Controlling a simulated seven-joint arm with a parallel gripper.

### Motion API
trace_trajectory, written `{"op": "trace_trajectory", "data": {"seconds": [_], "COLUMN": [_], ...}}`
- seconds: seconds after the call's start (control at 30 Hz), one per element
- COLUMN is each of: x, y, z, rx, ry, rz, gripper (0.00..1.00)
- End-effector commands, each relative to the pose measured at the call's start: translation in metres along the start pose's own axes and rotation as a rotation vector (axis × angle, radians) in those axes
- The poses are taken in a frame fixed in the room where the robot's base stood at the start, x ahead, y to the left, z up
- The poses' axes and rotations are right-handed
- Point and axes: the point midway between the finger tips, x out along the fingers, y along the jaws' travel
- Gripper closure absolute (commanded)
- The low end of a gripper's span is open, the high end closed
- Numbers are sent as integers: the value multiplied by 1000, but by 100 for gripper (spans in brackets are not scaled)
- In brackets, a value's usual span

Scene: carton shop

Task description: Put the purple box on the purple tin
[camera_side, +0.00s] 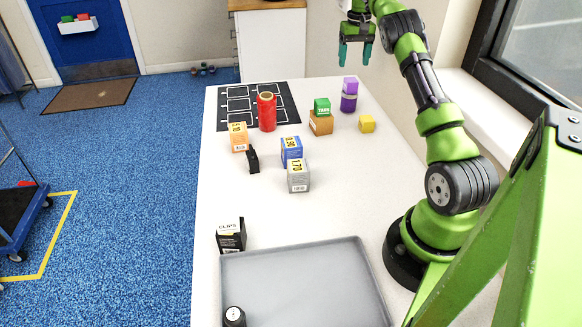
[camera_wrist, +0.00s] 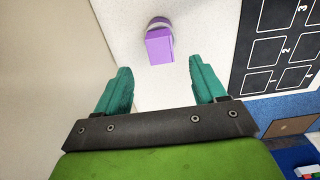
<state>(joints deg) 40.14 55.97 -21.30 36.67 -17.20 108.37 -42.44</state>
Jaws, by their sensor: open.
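The purple box (camera_side: 350,86) sits on top of the purple tin (camera_side: 348,103) near the far right of the table in the side view. In the wrist view the purple box (camera_wrist: 160,47) covers most of the tin, and the tin's rounded edge (camera_wrist: 160,21) shows behind it. My gripper (camera_side: 355,56) is above the far end of the table, higher than the box and apart from it. Its teal fingers (camera_wrist: 158,85) are spread with nothing between them.
A red cylinder (camera_side: 267,112) stands by the black numbered mat (camera_side: 236,92). A grey tray (camera_side: 300,285) lies at the near end.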

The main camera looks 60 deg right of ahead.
Motion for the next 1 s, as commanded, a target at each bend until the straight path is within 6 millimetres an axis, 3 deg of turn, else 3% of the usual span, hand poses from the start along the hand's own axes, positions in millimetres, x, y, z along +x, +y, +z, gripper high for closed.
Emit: {"op": "trace_trajectory", "data": {"seconds": [0.1, 0.4, 0.57, 0.77, 0.87, 1.0], "x": [-20, -41, -68, -127, -148, -165], "y": [0, -1, -20, -82, -117, -161], "z": [-1, 1, 10, 58, 96, 162], "rx": [1, 0, -11, -64, -103, -168], "ry": [1, 1, 34, 129, 175, 234], "rz": [1, -1, -23, -108, -159, -236], "gripper": [30, 30, 30, 30, 30, 30]}}
